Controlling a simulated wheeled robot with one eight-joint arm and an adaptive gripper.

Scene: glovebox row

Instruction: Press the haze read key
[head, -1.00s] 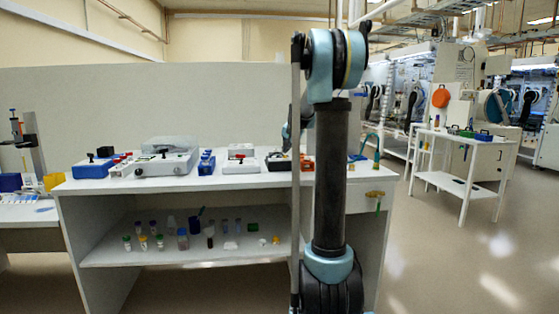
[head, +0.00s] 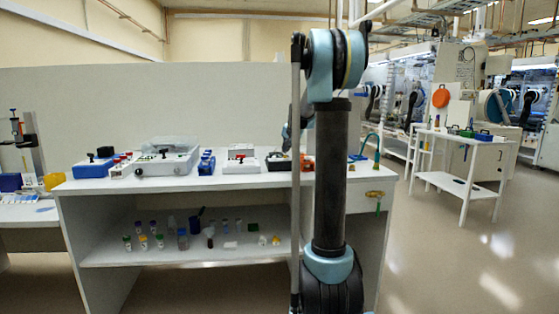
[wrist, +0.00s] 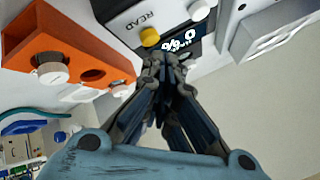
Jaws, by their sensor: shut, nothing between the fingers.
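A yellow round key (wrist: 149,36) sits on a white panel (wrist: 125,20) printed READ, in the wrist view. A dark display (wrist: 183,44) with light digits is beside it. My gripper (wrist: 163,60) is shut and empty, its fingertips close below the key and over the display's lower edge. I cannot tell if they touch the panel. In the head view, my arm stands in front of the bench's right end and my gripper is hidden. A white and black device (head: 278,162) is on the bench there; its key is not legible.
An orange block (wrist: 70,62) with a white knob and round holes is left of the panel. A white slotted housing (wrist: 270,30) is at the right. Several instruments stand along the bench (head: 120,184). A white cart (head: 462,188) stands at the right, with open floor before it.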

